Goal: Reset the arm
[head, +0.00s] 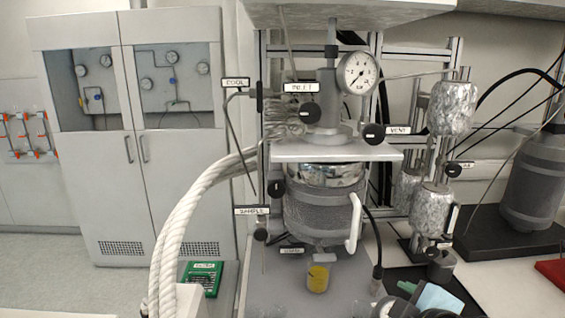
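A small jar of yellow contents (318,278) stands below the vessel.
Thick white insulated hoses (185,215) curve down on the left. A green box (203,277) lies beside them. Foil-wrapped cylinders (452,107) stand on the right. A teal cloth (438,298) and dark rounded items lie at the bottom right. Grey cabinets (140,190) stand behind.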

